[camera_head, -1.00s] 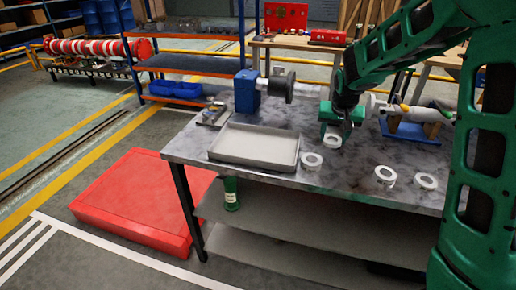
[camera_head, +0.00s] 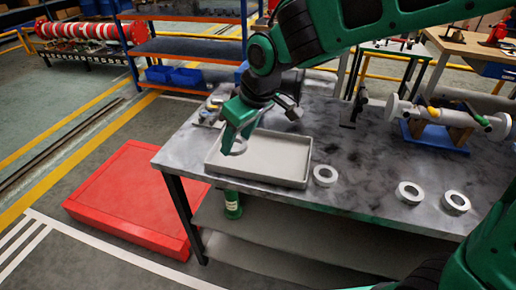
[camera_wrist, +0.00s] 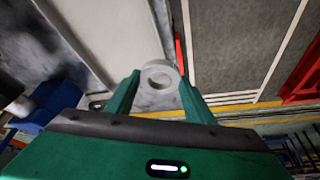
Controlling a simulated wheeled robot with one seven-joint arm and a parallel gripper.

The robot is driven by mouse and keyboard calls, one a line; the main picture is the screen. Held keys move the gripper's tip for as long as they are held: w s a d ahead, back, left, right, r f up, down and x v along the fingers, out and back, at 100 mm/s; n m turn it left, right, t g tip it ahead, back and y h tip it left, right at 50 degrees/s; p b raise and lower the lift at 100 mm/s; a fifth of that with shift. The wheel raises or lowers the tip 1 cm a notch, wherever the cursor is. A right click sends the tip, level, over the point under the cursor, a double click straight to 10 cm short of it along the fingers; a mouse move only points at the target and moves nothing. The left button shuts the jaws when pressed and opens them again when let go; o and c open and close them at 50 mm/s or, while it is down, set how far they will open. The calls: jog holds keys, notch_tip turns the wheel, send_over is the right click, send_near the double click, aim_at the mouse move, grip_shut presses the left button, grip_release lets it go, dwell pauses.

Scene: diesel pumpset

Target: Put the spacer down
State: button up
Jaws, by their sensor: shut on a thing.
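My green gripper (camera_head: 238,138) is over the left part of the grey tray (camera_head: 262,179) on the table. It is shut on a pale ring-shaped spacer (camera_head: 238,146), partly hidden by the fingers in the head view. In the wrist view the spacer (camera_wrist: 160,76) sits between the two green fingertips, with its hole facing the camera. The spacer looks to be above the tray floor, though I cannot tell the exact height. Three similar rings lie on the table right of the tray: one near its corner (camera_head: 325,175) and two farther right (camera_head: 410,194) (camera_head: 456,202).
The grey table (camera_head: 350,190) is mostly clear right of the tray. A white cylindrical part (camera_head: 440,116) rests on a blue stand (camera_head: 436,139) at the back right. A dark upright fixture (camera_head: 354,108) stands beside it. A red platform (camera_head: 135,200) lies on the floor at left.

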send_over(260, 156)
jog(key=d, duration=0.1)
jog(key=f, duration=0.7)
jog(key=shift+s, duration=0.4)
jog(key=shift+f, duration=1.95)
jog(key=o, duration=1.2)
jog(key=shift+f, duration=0.1)
jog(key=v, duration=1.2)
jog(key=shift+d, duration=0.15)
